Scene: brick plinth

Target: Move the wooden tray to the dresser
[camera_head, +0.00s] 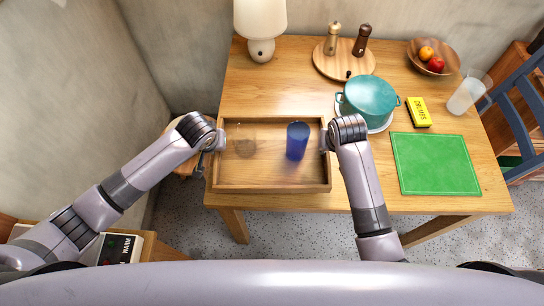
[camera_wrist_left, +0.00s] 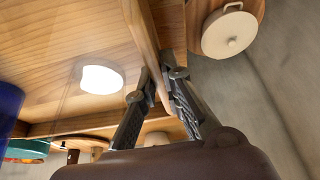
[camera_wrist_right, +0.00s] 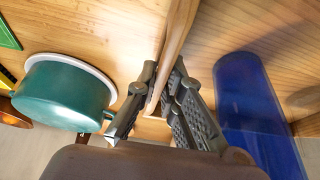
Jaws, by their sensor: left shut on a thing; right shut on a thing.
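The wooden tray (camera_head: 270,188) is at the front left of the table; I cannot tell whether it touches the tabletop. A blue cup (camera_head: 297,141) stands in its right half, and a faint, see-through round thing (camera_head: 245,148) shows in its left half. My left gripper (camera_head: 218,140) is shut on the tray's left wall, which also shows in the left wrist view (camera_wrist_left: 145,35). My right gripper (camera_head: 327,140) is shut on the right wall, seen between the fingers in the right wrist view (camera_wrist_right: 176,45). No dresser is recognizable.
On the table (camera_head: 375,200), a teal pot (camera_head: 369,98) stands close right of the tray. A lamp (camera_head: 260,25), round board (camera_head: 340,62), fruit bowl (camera_head: 433,57), yellow box (camera_head: 418,112), glass (camera_head: 467,95) and green mat (camera_head: 435,163) surround it. A blue chair (camera_head: 515,90) stands right.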

